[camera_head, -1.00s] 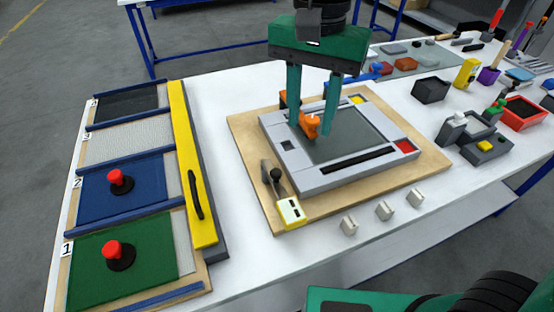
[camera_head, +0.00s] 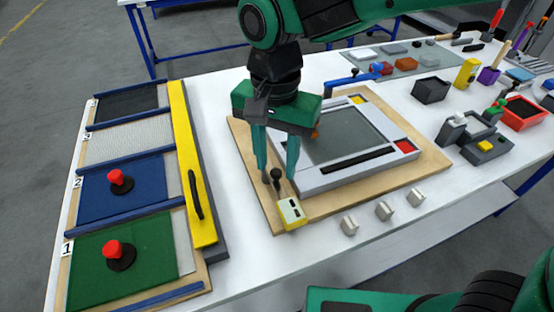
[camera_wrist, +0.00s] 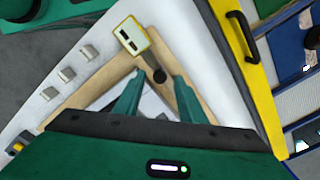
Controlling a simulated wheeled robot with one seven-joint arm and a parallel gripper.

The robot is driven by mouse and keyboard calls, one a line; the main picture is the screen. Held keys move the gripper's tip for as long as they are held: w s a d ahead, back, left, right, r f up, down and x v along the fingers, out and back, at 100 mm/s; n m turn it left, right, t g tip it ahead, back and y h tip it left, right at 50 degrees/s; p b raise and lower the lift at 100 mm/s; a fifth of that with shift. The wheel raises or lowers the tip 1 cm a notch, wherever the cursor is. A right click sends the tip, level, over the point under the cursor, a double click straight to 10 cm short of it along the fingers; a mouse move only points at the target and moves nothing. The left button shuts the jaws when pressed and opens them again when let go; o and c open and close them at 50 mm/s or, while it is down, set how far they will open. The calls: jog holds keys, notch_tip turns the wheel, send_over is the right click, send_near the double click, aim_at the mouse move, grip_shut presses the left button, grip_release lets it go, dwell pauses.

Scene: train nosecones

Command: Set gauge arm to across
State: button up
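My gripper (camera_head: 277,178) is open over the near left corner of the grey framed fixture (camera_head: 375,165). Its fingers point down on either side of a small lever with a black ball knob (camera_head: 276,174). In the wrist view the knob (camera_wrist: 159,75) lies just beyond and between the two spread fingertips (camera_wrist: 158,98); no grip on it shows. A yellow box with dark windows (camera_head: 291,212) sits beside the lever. A blue bar (camera_head: 348,79) shows at the fixture's back edge. An orange part (camera_head: 316,132) is mostly hidden behind my gripper. No label marks the gauge arm.
The fixture rests on a wooden board (camera_head: 430,170). Several small grey blocks (camera_head: 384,210) stand in front. A yellow bar with a black handle (camera_head: 192,170) and panels with red knobs (camera_head: 119,181) lie left. Bins and tools crowd the right.

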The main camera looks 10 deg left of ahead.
jog(key=shift+f, duration=0.55)
grip_shut()
